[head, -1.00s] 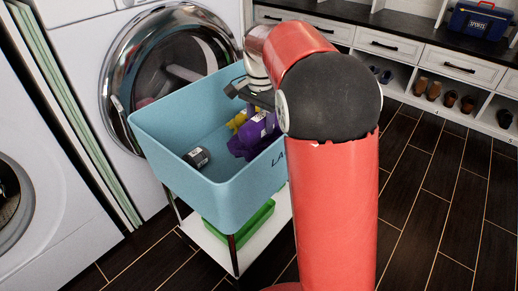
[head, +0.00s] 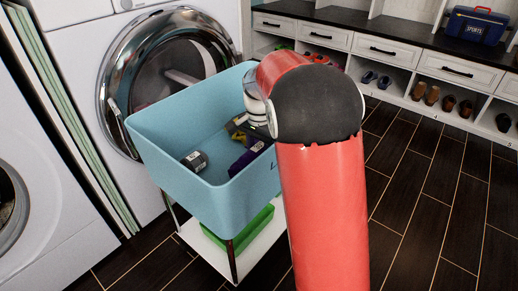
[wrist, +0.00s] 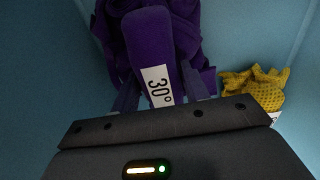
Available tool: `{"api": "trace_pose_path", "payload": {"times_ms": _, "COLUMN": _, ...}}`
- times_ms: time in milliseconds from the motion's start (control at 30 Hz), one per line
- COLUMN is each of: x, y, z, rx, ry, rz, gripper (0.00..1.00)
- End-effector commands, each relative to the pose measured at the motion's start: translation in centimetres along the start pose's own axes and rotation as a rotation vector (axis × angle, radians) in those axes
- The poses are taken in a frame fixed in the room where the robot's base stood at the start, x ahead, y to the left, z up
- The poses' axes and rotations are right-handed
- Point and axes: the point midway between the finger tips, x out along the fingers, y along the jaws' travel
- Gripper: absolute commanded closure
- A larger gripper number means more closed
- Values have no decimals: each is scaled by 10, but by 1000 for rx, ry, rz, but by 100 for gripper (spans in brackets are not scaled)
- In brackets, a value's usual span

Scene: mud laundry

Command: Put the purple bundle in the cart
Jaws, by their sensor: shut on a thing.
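The purple bundle (wrist: 150,40) has a white tag reading 30° and sits between the two fingers of my gripper (wrist: 160,95) in the wrist view. My gripper is shut on it, down inside the blue cart bin (head: 165,160). In the head view only part of the purple bundle (head: 240,163) shows, and my arm hides the rest and most of the gripper. The bundle is at the bin's right side. I cannot tell whether it rests on the bin floor.
A yellow bundle (wrist: 262,90) lies beside the purple one. A dark can-like item (head: 194,161) lies in the bin. A green tray (head: 240,235) is on the cart's lower shelf. A washer (head: 165,70) stands behind; the floor at right is clear.

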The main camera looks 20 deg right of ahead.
Motion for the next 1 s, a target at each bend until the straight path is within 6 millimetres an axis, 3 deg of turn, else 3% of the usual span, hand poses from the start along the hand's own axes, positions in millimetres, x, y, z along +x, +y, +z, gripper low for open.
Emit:
{"api": "trace_pose_path", "payload": {"times_ms": 33, "x": 3, "y": 0, "z": 0, "rx": 0, "ry": 0, "rz": 1, "gripper": 95}}
{"api": "trace_pose_path", "payload": {"times_ms": 67, "x": 2, "y": 0, "z": 0, "rx": 0, "ry": -1, "rz": 1, "gripper": 51}}
{"api": "trace_pose_path", "payload": {"times_ms": 200, "x": 2, "y": 0, "z": 0, "rx": 0, "ry": -1, "rz": 1, "gripper": 33}}
{"api": "trace_pose_path", "payload": {"times_ms": 567, "x": -5, "y": 0, "z": 0, "rx": 0, "ry": 1, "rz": -1, "gripper": 33}}
{"api": "trace_pose_path", "payload": {"times_ms": 1000, "x": -90, "y": 0, "z": 0, "rx": -1, "ry": 2, "rz": -1, "gripper": 33}}
